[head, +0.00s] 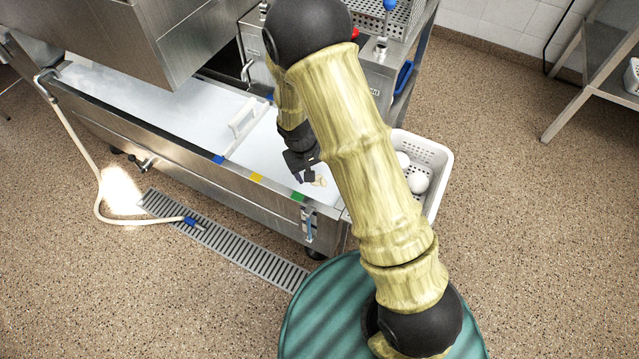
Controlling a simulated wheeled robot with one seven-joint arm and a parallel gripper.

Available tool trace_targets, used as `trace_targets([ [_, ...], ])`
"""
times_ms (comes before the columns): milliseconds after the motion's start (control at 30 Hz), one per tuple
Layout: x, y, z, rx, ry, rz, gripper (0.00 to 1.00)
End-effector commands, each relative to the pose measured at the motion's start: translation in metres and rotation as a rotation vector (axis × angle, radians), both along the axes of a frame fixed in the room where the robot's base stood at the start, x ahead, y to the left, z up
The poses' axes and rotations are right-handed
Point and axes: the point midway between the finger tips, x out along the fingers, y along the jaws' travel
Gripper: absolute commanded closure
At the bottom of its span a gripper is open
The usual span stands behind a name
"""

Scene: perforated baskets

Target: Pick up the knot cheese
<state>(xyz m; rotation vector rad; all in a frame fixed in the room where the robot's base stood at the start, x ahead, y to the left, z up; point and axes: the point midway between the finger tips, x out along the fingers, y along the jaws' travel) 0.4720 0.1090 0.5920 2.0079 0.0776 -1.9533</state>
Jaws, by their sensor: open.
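A small beige lump that looks like the knot cheese (320,182) lies on the white surface at the near right end of the long steel trough. My gripper (304,178) is just left of it in the picture, low over the same surface, with its fingers pointing down. The gripper is open and nothing shows between its fingers. I cannot tell whether a finger touches the cheese. My arm crosses the middle of the view and hides part of the trough's right end.
The steel trough (215,172) has a raised rim with coloured tabs and a white divider (243,125). A white perforated basket (436,178) with white round pieces stands right of it. A steel machine overhangs the trough's back left. A steel table (590,75) stands at the right.

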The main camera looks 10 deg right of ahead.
Motion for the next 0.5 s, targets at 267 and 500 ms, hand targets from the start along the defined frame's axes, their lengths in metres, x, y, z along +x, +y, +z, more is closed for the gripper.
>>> trace_targets([
  [267,0.0,-0.001,-0.003,0.0,-0.001,0.0,0.29],
  [500,0.0,-0.004,-0.018,-0.002,0.002,0.001,0.29],
])
